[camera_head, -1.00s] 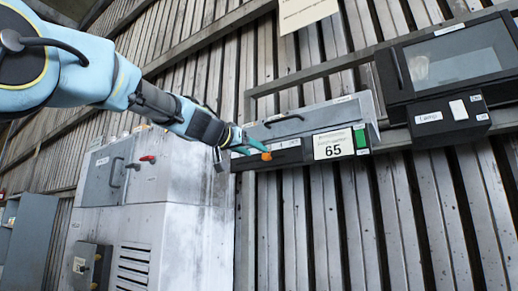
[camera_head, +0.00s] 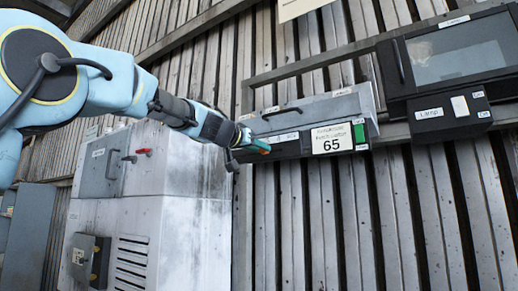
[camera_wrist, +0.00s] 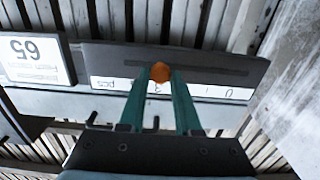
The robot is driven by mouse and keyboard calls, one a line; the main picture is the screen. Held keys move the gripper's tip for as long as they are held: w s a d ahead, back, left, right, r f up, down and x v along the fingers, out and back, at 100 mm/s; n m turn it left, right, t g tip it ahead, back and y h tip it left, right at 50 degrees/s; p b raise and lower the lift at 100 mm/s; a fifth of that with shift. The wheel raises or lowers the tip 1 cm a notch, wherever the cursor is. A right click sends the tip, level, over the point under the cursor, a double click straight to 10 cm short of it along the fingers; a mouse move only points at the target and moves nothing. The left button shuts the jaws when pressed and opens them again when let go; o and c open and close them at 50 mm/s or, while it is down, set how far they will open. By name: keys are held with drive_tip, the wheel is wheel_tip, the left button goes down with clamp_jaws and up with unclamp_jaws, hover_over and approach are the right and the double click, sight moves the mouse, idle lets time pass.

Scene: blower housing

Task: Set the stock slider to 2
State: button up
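The stock slider's orange knob (camera_wrist: 160,72) sits in a dark slot on the black front panel (camera_wrist: 220,65). The wrist view is upside down. The number strip (camera_wrist: 215,91) below the slot shows 0 and 1 at the right, and a 3 shows between my fingers. The 2 seems hidden by a finger. The knob stands near the 3. My gripper (camera_wrist: 165,75) has its two teal fingers slightly apart with the knob at their tips, nearer the left finger. Contact cannot be made out. In the head view my gripper (camera_head: 262,146) largely covers the knob.
A sign reading 65 (camera_head: 331,138) and a green patch (camera_head: 360,134) are beside the slider panel. A grey lid with a handle (camera_head: 283,112) is above it. A lamp switch box (camera_head: 440,115) is at the right, and a grey cabinet (camera_head: 150,190) stands left below.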

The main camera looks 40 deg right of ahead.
clamp_jaws()
idle(0.9)
